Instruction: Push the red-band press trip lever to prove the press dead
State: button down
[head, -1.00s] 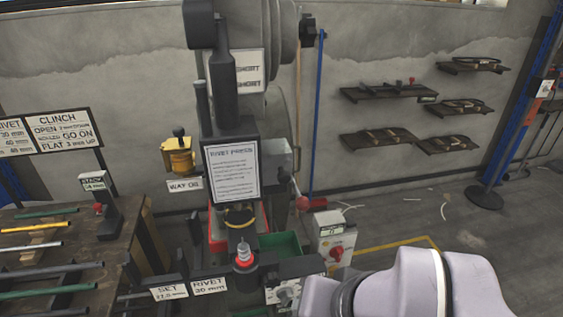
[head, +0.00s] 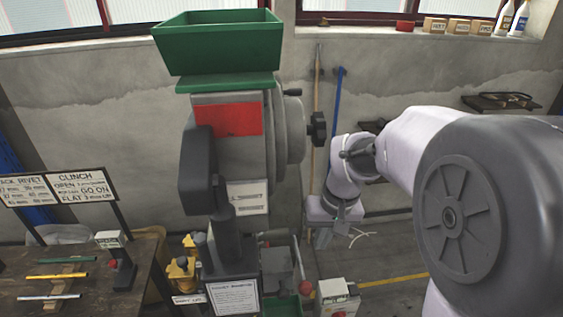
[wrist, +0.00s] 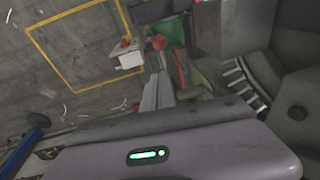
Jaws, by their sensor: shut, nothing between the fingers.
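The press (head: 240,160) stands in the middle of the head view, grey with a red band (head: 227,117) near its top. Its trip lever (head: 299,264) is a thin rod on the right side, slanting down to a red ball knob (head: 307,288). A red ball that looks like this knob also shows in the wrist view (wrist: 159,42), beyond the fingertips. My gripper (head: 322,240) is shut and empty, pointing down, to the upper right of the lever and apart from it. In the wrist view the gripper (wrist: 158,80) shows its fingers together.
A green hopper (head: 218,45) tops the press. A switch box (head: 336,297) with a red knob stands right of the lever. A workbench (head: 60,285) is at left. Floor at right is open, with yellow lines.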

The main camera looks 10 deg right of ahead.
jog(key=shift+w+d+f+g+p, duration=0.15)
jog(key=shift+w+d+f+p, duration=0.05)
jog(key=shift+w, duration=0.2)
jog(key=shift+w+d+f+g+p, duration=0.15)
jog(key=shift+w+d, duration=0.05)
jog(key=shift+w, duration=0.2)
jog(key=shift+f, duration=0.1)
jog(key=shift+s+a+f+b, duration=0.2)
jog(key=shift+a+f+b, duration=0.3)
jog(key=shift+f, duration=1.65)
jog(key=shift+s+a+f+b, duration=0.2)
jog(key=shift+f+b, duration=0.45)
jog(key=shift+f, duration=1.55)
jog(key=shift+s+a+f+b, duration=0.15)
jog(key=shift+a+f+b, duration=0.35)
jog(key=shift+f, duration=1.65)
jog(key=f+t+b, duration=0.1)
jog(key=f+b, duration=0.2)
jog(key=b, duration=0.2)
jog(key=f+b, duration=0.2)
jog(key=b, duration=0.3)
jog(key=s+f+t+b, duration=0.1)
jog(key=f+b, duration=0.2)
jog(key=b, duration=0.2)
jog(key=shift+f+n+t+b, duration=0.3)
jog(key=shift+f+b, duration=0.05)
jog(key=shift+s, duration=0.15)
